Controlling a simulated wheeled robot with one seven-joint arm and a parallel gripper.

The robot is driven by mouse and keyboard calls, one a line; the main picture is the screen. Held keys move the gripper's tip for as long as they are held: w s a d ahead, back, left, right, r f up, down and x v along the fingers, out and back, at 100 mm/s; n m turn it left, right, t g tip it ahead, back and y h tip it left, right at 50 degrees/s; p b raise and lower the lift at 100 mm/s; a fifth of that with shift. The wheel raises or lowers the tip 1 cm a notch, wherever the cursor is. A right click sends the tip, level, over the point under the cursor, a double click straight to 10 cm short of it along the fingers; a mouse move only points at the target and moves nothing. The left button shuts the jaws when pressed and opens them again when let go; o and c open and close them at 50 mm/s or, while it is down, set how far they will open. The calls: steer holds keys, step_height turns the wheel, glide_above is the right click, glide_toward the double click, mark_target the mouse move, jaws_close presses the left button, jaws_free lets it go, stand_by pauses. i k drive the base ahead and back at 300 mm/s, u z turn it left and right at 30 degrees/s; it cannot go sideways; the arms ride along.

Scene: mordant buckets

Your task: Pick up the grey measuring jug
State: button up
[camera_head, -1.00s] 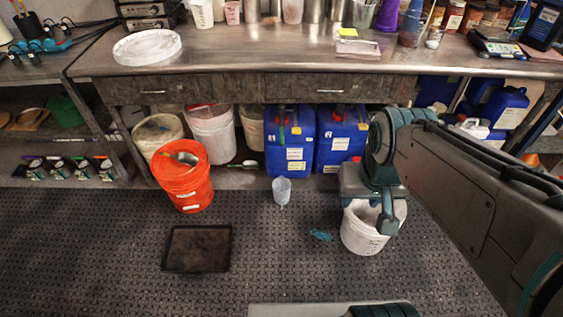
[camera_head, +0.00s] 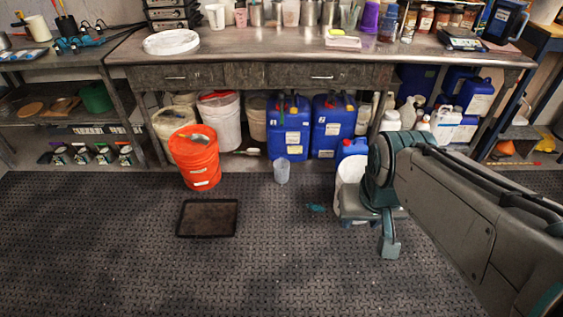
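A small translucent grey-blue measuring jug (camera_head: 282,171) stands upright on the dark floor mat, in front of the blue canisters under the bench. My gripper (camera_head: 370,235) hangs to the right of the jug and nearer to me, pointing down, well apart from it. One teal finger shows clearly at the hand's right edge, and the other is only partly seen at the left. The fingers look spread, with nothing between them.
An orange bucket (camera_head: 196,160) stands left of the jug. A dark tray (camera_head: 208,218) and a teal cloth-like item (camera_head: 316,208) lie on the mat. Blue canisters (camera_head: 289,128) stand behind the jug under the steel bench (camera_head: 250,45). The mat (camera_head: 290,270) nearer me is mostly bare.

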mark_target(280, 165)
steer(key=u, duration=0.85)
steer(key=i, duration=1.4)
steer(key=z, duration=0.8)
steer(key=i, duration=0.75)
steer(key=z, duration=0.6)
